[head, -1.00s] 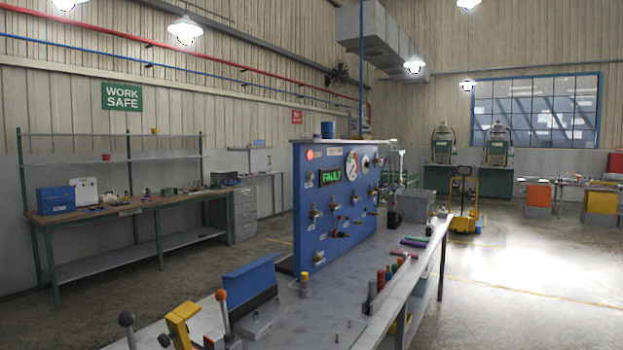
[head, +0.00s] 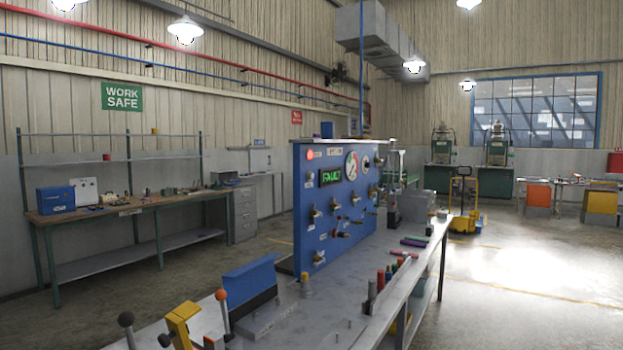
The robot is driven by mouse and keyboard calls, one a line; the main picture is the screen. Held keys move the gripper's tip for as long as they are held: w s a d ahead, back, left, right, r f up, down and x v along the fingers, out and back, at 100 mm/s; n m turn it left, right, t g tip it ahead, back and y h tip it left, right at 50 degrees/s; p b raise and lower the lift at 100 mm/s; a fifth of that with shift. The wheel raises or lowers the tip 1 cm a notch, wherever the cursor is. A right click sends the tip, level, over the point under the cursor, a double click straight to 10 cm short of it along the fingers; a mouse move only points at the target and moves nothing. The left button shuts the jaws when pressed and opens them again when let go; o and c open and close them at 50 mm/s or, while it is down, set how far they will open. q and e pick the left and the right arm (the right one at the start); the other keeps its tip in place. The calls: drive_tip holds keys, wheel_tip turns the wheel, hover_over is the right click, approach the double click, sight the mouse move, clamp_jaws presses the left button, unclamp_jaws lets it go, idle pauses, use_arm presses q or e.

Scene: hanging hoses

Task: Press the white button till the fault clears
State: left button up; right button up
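A blue upright panel (head: 336,220) stands on the grey workbench (head: 345,315) in the middle of the head view. A display (head: 330,178) on it reads FAULT in green letters. A red lamp (head: 310,154) glows at its upper left corner. A small pale round part (head: 309,176) sits below the lamp; it is too small to tell whether it is the white button. A round gauge (head: 352,165) and several brass fittings are also on the panel. Neither of my grippers is in view.
Levers with a dark knob (head: 126,319) and an orange knob (head: 221,295) stand by a yellow part (head: 181,318) at the near left. A blue plate (head: 249,281) and several coloured cylinders (head: 383,278) are on the bench. Open floor lies right.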

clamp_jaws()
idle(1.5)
